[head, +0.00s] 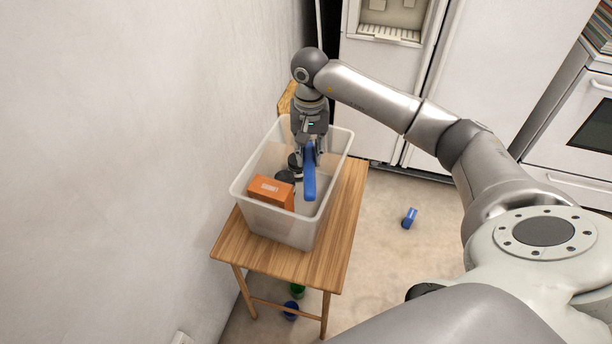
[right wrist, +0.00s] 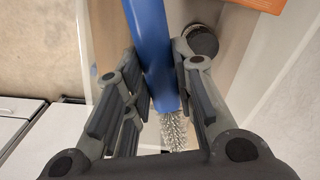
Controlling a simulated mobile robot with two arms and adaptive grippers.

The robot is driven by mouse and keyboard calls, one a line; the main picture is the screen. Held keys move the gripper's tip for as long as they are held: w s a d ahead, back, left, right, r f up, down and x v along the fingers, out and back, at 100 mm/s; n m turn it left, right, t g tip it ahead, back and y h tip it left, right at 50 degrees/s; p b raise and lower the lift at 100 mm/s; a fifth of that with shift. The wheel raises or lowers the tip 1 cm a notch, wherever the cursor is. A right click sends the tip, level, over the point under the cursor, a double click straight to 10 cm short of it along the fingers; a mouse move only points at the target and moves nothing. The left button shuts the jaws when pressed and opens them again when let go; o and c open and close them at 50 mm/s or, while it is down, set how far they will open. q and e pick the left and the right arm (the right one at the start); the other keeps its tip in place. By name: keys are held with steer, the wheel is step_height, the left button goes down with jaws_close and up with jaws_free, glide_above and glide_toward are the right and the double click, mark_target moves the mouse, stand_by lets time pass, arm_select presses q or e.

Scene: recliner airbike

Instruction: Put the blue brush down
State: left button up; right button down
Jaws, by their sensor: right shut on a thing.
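The blue brush (head: 309,172) is held by my right gripper (head: 308,148), within the outline of a translucent plastic bin (head: 283,228). In the right wrist view the blue handle (right wrist: 150,45) runs between the fingers (right wrist: 160,88), with pale bristles (right wrist: 173,131) close to the palm. The gripper is shut on the brush. The handle hangs toward the front of the bin. I cannot tell whether it touches anything inside. My left gripper is not in view.
The bin stands on a small wooden table (head: 342,212) beside the wall. It holds an orange box (head: 271,193) and dark round items (head: 285,176). A blue item (head: 409,217) lies on the floor to the right. Green (head: 297,290) and blue (head: 290,311) items are under the table.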

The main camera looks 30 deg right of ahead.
mark_target(308, 163)
step_height(308, 163, down, 4)
steer(key=shift+w+a+f, duration=0.1)
steer(key=shift+w, duration=0.05)
step_height(308, 163, down, 7)
steer(key=c, duration=1.2)
jaws_free()
steer(key=shift+r, duration=0.2)
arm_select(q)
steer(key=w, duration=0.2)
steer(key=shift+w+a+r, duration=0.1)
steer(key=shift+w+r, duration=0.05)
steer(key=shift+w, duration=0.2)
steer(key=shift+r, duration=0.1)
